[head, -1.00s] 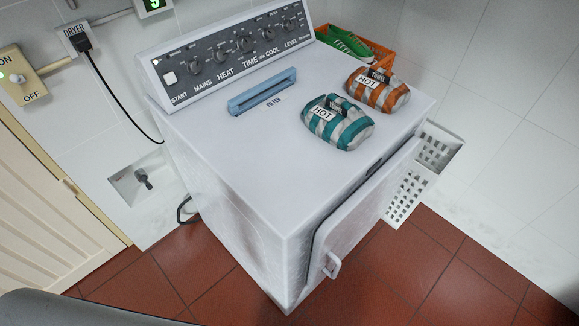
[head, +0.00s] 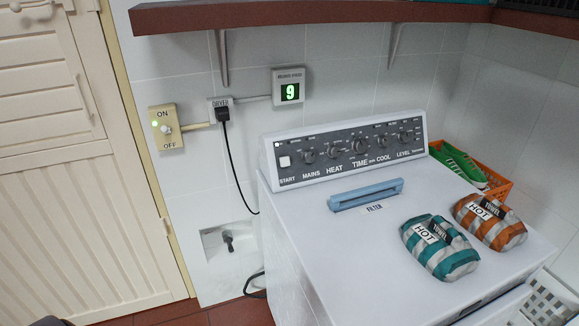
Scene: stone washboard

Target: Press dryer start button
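The white dryer (head: 330,235) stands against the tiled wall in the head view. Its dark control panel (head: 350,149) runs along the back edge of its top. The start button (head: 285,161) is a small white square at the panel's left end, above the word START. Several knobs marked MAINS, HEAT, TIME, COOL and LEVEL sit to its right. A small light shows above the button. Neither of my grippers is in view, and nothing covers the button.
On the dryer top lie a blue filter handle (head: 366,194), a teal striped towel roll (head: 440,247) and an orange striped one (head: 490,222). An orange basket (head: 497,186) stands behind. A wall switch (head: 166,127), plugged-in cord and display (head: 289,88) reading 9 are left. A shelf (head: 300,14) overhangs.

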